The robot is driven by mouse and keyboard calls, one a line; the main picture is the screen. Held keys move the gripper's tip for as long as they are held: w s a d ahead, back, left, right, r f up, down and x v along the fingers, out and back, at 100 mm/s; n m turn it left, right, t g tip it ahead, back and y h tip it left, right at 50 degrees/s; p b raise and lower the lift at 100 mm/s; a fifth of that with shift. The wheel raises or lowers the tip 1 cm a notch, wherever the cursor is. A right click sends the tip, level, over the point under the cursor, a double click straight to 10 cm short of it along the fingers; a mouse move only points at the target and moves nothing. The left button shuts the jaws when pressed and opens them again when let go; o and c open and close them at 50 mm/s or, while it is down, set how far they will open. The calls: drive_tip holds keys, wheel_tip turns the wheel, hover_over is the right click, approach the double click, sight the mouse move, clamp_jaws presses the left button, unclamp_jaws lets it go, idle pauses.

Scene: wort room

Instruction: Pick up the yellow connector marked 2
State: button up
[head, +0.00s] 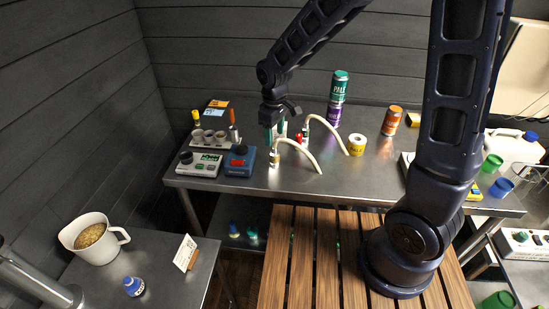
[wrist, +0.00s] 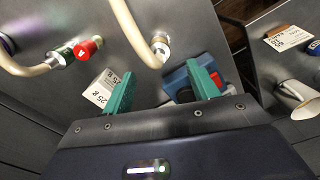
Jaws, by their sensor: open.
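Two pale curved hoses rise from the steel table. The nearer hose ends in a small yellowish connector (head: 275,158), low on the table under my gripper (head: 274,132). In the wrist view this connector (wrist: 160,43) looks pale and brassy, and I cannot read a mark on it. The other hose ends in a red connector (head: 299,138), with red and green parts in the wrist view (wrist: 86,48). My gripper, with teal fingers (wrist: 162,88), is open and empty. The yellowish connector lies just beyond the fingertips, roughly centred between them and apart from them.
A blue box (head: 240,159) with a red button stands left of the connector, behind the right finger in the wrist view. A white labelled block (wrist: 103,88) is behind the left finger. A yellow roll (head: 357,145) and stacked cans (head: 338,88) stand to the right.

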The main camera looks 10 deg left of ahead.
sight(274, 147)
drive_tip(key=shift+w+f, duration=0.1)
drive_tip(key=shift+f, duration=4.35)
drive_tip(key=c, duration=1.1)
